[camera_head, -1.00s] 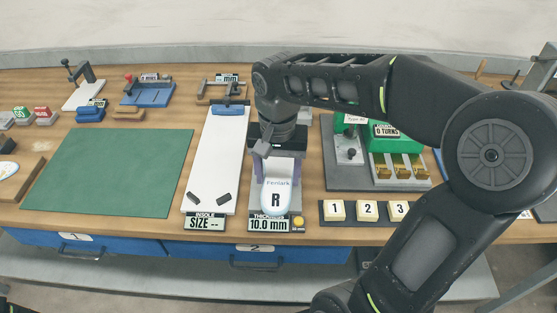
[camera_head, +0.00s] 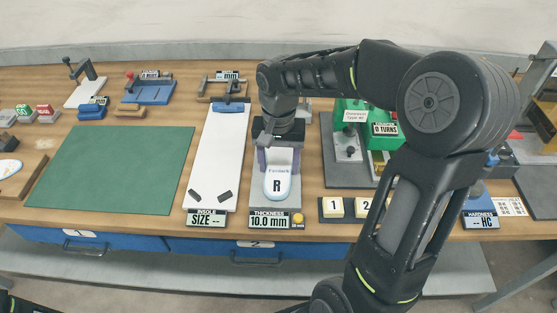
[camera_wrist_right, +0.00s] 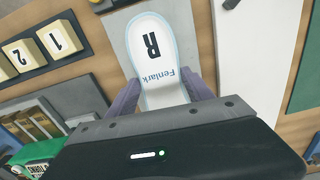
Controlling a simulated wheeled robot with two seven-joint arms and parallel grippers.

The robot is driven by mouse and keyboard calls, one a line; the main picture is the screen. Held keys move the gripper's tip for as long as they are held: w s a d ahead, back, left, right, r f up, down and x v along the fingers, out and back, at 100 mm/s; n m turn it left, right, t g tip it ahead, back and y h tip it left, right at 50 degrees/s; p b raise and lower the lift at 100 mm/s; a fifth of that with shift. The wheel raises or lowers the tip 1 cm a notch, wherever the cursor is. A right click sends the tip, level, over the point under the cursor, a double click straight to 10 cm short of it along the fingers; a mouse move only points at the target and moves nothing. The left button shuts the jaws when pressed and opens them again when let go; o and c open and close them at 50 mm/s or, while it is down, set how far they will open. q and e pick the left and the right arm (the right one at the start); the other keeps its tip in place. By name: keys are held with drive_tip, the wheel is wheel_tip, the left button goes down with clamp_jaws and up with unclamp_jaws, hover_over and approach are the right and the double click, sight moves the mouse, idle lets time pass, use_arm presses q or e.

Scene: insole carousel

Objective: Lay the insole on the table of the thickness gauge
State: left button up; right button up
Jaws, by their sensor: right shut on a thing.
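The insole (camera_head: 277,187), white with a pale blue rim, "Fenlark" and a black R, is over the grey plate of the thickness gauge (camera_head: 298,200). In the right wrist view the insole (camera_wrist_right: 150,45) points away from my gripper, with the grey plate (camera_wrist_right: 117,40) around it. My right gripper (camera_head: 278,158) is shut on the insole's far part, its purple fingers (camera_wrist_right: 161,95) on both sides. The gripper body hides that far end. I cannot tell whether the insole touches the plate. The gauge display (camera_head: 268,221) reads 10.0 mm.
A white insole size board (camera_head: 218,155) stands close on the left, with a green mat (camera_head: 110,170) beyond it. Numbered blocks (camera_head: 348,207) and a green machine (camera_head: 350,112) are on the right. My right arm covers part of the right side.

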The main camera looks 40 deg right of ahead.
sight(279, 170)
drive_tip(key=shift+f, duration=0.2)
drive_tip(key=o, duration=1.3)
drive_tip(key=shift+o, duration=0.2)
wheel_tip(279, 170, up, 12)
drive_tip(key=shift+r, duration=0.2)
